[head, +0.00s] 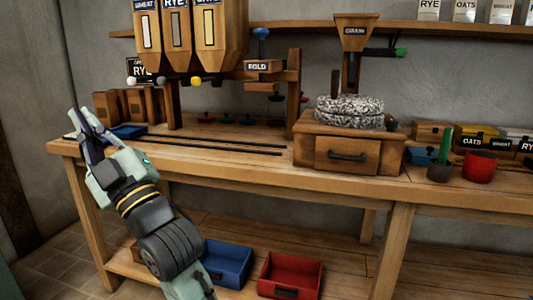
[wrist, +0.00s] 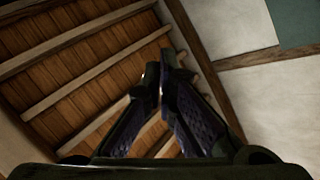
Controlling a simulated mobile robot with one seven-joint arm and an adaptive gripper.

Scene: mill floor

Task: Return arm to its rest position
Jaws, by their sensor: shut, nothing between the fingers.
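My gripper (head: 82,122) is raised at the left end of the wooden workbench (head: 250,176) in the head view, with its fingers pointing up. It holds nothing. In the wrist view the dark fingers of my gripper (wrist: 158,72) come together at their tips. Behind them that view shows only the plank ceiling and pale walls. My arm rises from the bottom of the head view, in front of the bench's left end.
A stone mill (head: 350,112) stands on a drawer base. Labelled hoppers (head: 178,35) hang at the back left. A blue bin (head: 226,263) and a red bin (head: 290,275) sit on the lower shelf. A red cup (head: 479,166) stands at the right.

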